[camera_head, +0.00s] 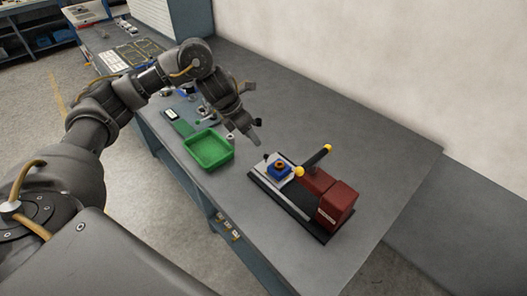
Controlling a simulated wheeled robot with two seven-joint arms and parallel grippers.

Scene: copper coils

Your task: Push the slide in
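A dark red machine (339,201) stands on a black base on the grey table. A black bar handle with yellow ends (316,158) rises beside the block. My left gripper (254,114) hangs above the table, up and left of the machine, apart from it. Its fingers look spread with nothing between them. My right gripper is not in view.
A green tray (210,163) stands left of the machine, near the table's front edge. Small parts and a dark device lie behind it. The grey table (385,178) is clear right of the machine. A pale wall runs along the back.

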